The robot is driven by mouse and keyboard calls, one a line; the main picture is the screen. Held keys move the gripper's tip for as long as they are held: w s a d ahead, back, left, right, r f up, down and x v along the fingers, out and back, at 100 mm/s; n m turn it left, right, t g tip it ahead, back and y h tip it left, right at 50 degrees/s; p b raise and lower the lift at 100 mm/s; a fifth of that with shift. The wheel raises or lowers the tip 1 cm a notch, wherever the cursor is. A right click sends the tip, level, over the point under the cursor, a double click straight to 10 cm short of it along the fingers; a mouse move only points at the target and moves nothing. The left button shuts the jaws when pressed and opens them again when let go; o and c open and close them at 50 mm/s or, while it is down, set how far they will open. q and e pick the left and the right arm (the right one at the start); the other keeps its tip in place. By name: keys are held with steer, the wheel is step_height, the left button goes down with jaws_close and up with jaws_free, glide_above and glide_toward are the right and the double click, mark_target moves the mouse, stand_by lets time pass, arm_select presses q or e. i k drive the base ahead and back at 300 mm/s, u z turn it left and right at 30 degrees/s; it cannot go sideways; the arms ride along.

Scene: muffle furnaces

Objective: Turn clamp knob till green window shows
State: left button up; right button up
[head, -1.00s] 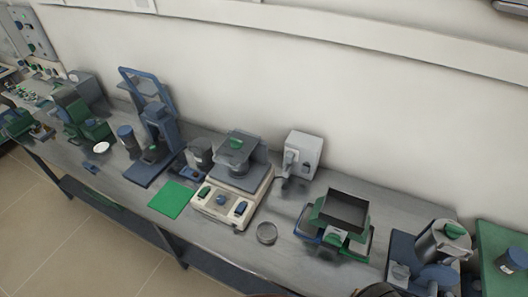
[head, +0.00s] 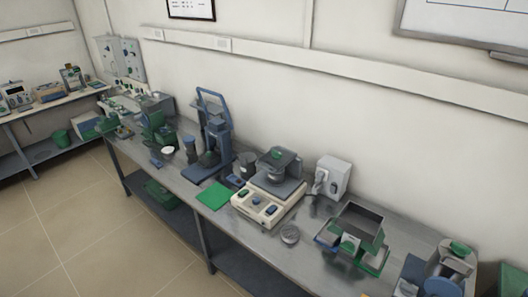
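No part is clearly readable as the clamp knob, and no green window can be made out at this distance. A cream device with a round vessel (head: 268,200) stands mid-bench. A green knob-like cap (head: 279,154) tops its vessel. Another green knob-like cap (head: 459,248) sits on a grey cylindrical device (head: 448,268) at the lower right. Neither of my grippers is in view.
Open tiled floor (head: 90,225) lies in front.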

mark_target(276, 155)
steer(key=u, duration=0.6)
steer(key=i, duration=0.6)
steer(key=u, duration=0.65)
steer(key=i, duration=0.7)
steer(key=z, duration=0.25)
